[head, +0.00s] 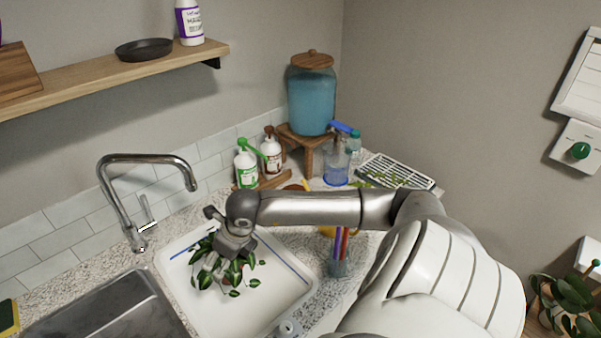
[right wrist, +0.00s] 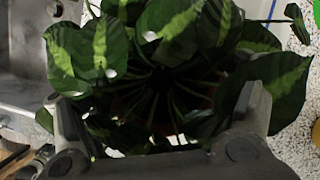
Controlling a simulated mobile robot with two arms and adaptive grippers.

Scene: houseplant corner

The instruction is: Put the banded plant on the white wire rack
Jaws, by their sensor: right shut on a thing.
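The banded plant (head: 236,272) has dark green leaves with pale green bands. It is at the white tray beside the sink, and its leaves fill much of the right wrist view (right wrist: 185,35). My right gripper (head: 213,264) reaches down into it from above and is shut on it; the fingers (right wrist: 160,125) stand on either side of the stems. Leaves mostly hide the pot, and I cannot tell whether it touches the tray. A white gridded rack (head: 410,174) lies at the back right of the counter, with small green leaves at its left. My left gripper is out of view.
The white tray (head: 181,252) adjoins the metal sink (head: 110,310) and tap (head: 150,158). Bottles (head: 271,152), a blue-filled dispenser (head: 311,95) on a wooden stand, and a clear blue jug (head: 336,165) stand behind. A cup of pens (head: 339,262) stands right of the tray.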

